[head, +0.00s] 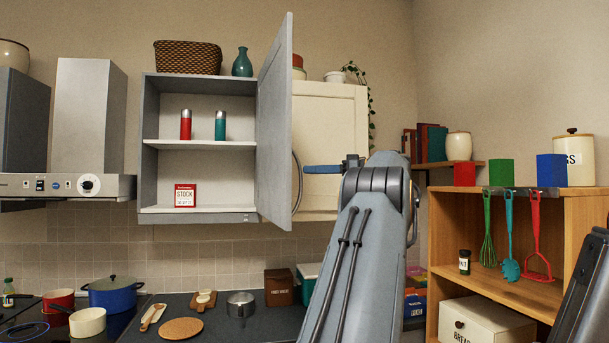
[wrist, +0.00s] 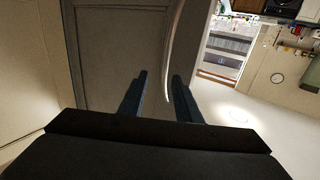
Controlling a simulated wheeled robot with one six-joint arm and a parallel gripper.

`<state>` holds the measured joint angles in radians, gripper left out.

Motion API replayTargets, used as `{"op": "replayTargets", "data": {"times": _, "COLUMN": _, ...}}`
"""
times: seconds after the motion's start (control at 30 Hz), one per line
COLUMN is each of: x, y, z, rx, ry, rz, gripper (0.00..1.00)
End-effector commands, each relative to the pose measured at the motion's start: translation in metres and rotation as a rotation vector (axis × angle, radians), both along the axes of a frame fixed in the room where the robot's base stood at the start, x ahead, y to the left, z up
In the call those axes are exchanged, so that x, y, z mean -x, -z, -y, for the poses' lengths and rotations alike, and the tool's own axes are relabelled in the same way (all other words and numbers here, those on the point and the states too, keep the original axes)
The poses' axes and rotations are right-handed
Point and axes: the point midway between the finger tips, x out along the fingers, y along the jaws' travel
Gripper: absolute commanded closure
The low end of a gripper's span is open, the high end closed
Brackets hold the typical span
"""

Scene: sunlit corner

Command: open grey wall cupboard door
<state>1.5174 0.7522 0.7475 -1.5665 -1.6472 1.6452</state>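The grey wall cupboard (head: 148,150) hangs on the back wall. Its door (head: 274,120) stands wide open, swung out on the right side, so the inside shows. A curved metal handle (head: 297,182) is on the door's outer face; it also shows in the wrist view (wrist: 175,55). My gripper (head: 306,169) points left at the handle, with the fingertips close to it. In the wrist view my two dark blue fingers (wrist: 158,76) are apart, with the handle's lower end seen between them, nearer the right finger. Contact with the handle cannot be told.
Inside the cupboard are a red canister (head: 186,125), a teal canister (head: 220,125) and a stock box (head: 185,195). A cream cupboard (head: 335,120) is behind the door. A wooden shelf unit (head: 570,230) stands right. Pots and boards lie on the counter below.

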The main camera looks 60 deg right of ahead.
Motion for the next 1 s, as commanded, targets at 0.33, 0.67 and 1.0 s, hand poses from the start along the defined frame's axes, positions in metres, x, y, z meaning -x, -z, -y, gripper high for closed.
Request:
{"op": "replayTargets", "data": {"times": 0.33, "x": 0.032, "y": 0.001, "z": 0.004, "rx": 0.0, "ry": 0.001, "rz": 0.0, "gripper": 0.7}}
{"op": "replayTargets", "data": {"times": 0.67, "x": 0.032, "y": 0.0, "z": 0.004, "rx": 0.0, "ry": 0.0, "rz": -0.001, "gripper": 0.7}}
{"op": "replayTargets", "data": {"times": 1.0, "x": 0.031, "y": 0.0, "z": 0.004, "rx": 0.0, "ry": -0.001, "rz": -0.001, "gripper": 0.7}}
